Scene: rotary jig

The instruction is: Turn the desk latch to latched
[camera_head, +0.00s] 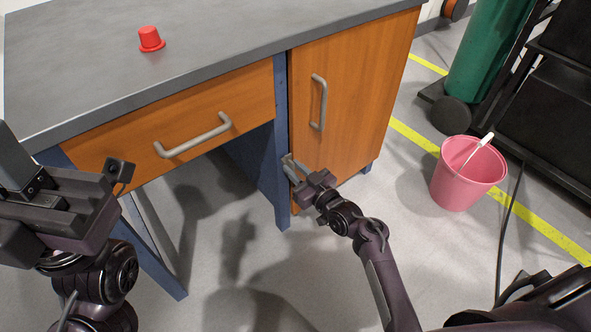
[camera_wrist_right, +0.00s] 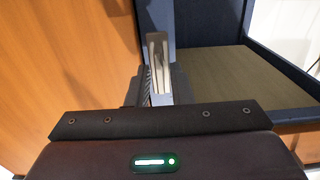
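The desk latch (camera_head: 288,163) is a small light-grey metal piece at the blue post beside the lower left edge of the orange cabinet door (camera_head: 345,95). In the right wrist view the latch (camera_wrist_right: 158,62) stands upright between the close-set fingertips. My right gripper (camera_head: 298,171) is at the latch, its fingers closed in around it; they partly hide it in the head view. My left gripper (camera_head: 72,172) is at the far left, in front of the desk, with its fingers apart and nothing between them.
The desk (camera_head: 215,40) has a grey top with a red button-like piece (camera_head: 150,39) on it. An orange drawer (camera_head: 185,115) with a grey handle is left of the door. A pink bucket (camera_head: 466,175) stands on the floor at the right. The floor before the desk is clear.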

